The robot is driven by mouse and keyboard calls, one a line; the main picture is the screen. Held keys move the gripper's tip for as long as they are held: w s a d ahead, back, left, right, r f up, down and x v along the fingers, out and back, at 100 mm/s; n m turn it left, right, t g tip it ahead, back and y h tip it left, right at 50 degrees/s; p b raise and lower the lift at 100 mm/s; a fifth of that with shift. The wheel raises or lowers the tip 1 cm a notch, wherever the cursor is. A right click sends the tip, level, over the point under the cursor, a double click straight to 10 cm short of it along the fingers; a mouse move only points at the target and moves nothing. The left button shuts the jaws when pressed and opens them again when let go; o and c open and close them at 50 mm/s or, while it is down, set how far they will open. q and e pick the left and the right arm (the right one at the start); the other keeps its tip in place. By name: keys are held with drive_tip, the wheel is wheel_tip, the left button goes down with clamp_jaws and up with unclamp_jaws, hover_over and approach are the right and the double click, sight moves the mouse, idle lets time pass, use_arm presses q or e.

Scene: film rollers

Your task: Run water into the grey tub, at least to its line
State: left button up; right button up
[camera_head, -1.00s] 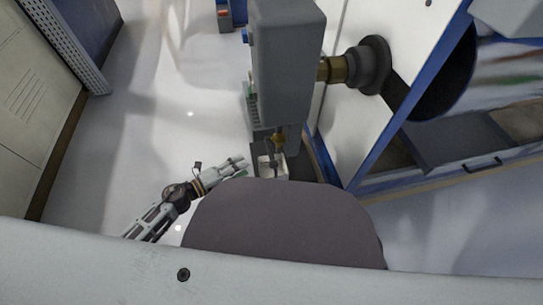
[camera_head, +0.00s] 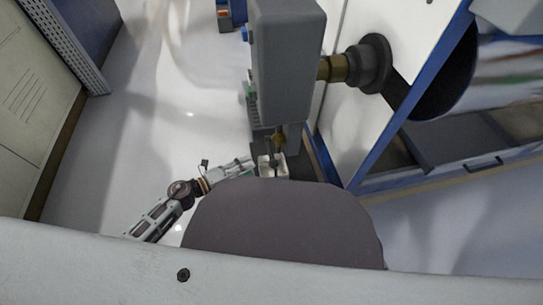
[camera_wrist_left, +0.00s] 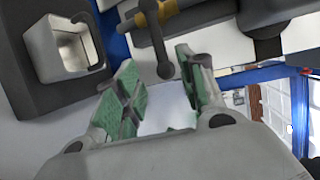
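The tub (camera_head: 266,171) is a small pale square container below the tap in the head view, partly hidden by my own body. In the left wrist view the tub (camera_wrist_left: 92,48) shows at upper left, open side visible; I make out no line or water in it. The tap has a brass part (camera_head: 279,138) and a dark lever (camera_wrist_left: 153,42). My left gripper (camera_head: 249,166) is just left of the tub. Its green-padded fingers (camera_wrist_left: 158,78) are open, and the lever's rounded end appears between the fingertips; whether they touch is unclear. My right gripper is out of view.
A tall grey housing (camera_head: 286,60) stands above the tap. A blue-edged white cabinet (camera_head: 372,120) with a large dark roller opening is to the right. The pale floor (camera_head: 150,95) on the left is clear.

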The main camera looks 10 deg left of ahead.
sight(272, 156)
use_arm(q)
drive_tip(key=shift+b+x, duration=1.45)
drive_tip(key=shift+x, duration=4.45)
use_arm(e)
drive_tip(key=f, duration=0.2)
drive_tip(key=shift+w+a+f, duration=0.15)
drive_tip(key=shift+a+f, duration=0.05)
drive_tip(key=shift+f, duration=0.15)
use_arm(q)
drive_tip(key=c, duration=0.9)
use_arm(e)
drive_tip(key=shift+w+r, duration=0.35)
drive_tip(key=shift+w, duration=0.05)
